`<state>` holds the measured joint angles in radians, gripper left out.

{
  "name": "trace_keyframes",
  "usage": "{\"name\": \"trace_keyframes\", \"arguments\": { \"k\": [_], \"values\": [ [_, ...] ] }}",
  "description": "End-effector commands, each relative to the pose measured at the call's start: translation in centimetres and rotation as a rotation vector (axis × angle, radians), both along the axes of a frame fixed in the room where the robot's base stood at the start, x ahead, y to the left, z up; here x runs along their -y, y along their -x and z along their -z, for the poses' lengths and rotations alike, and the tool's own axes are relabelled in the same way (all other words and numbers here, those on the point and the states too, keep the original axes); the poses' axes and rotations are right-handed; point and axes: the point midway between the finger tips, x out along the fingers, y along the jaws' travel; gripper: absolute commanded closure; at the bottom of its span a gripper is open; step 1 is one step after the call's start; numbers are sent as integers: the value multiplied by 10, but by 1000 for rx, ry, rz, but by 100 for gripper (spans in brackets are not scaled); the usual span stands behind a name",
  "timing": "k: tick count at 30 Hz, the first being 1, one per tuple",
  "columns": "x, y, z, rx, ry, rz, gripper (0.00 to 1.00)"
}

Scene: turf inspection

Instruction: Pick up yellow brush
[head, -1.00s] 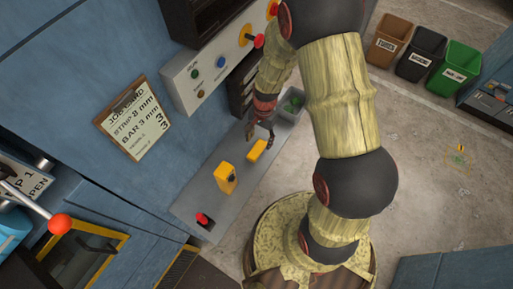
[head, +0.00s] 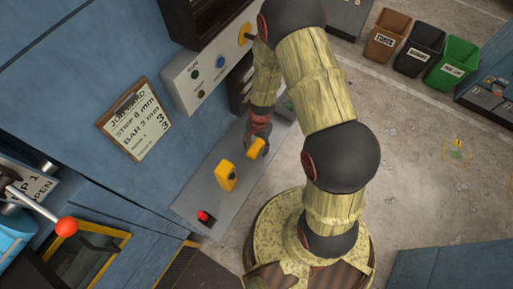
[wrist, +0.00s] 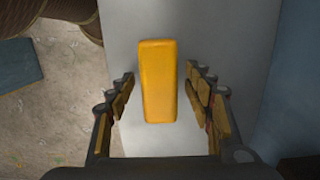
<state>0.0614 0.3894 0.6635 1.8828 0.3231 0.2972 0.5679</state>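The yellow brush, as I take it, is an oblong yellow-orange block (head: 256,148) lying on the grey shelf (head: 208,194); no bristles show. In the wrist view the block (wrist: 158,80) lies lengthwise between the fingers, with a gap on each side. My gripper (wrist: 163,95) is open and directly over the block. In the head view my gripper (head: 258,134) is at the block's far end and partly hides it. How high the fingers are above the shelf is hard to tell.
A second yellow item with a dark spot (head: 226,175) stands close by on the shelf. A red-topped part (head: 204,216) is at its near end. A grey bin (head: 285,105) is mostly hidden behind my arm. A control panel (head: 207,73) is on the wall above.

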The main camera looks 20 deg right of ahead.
Motion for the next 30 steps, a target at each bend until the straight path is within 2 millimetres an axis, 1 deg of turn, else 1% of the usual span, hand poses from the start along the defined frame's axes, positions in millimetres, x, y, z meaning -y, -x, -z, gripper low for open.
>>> {"name": "trace_keyframes", "arguments": {
  "k": [2,23,30],
  "values": [
    [0,0,0,0,0,0,55],
    [0,0,0,0,0,0,94],
    [0,0,-1,0,0,0,94]
  ]
}}
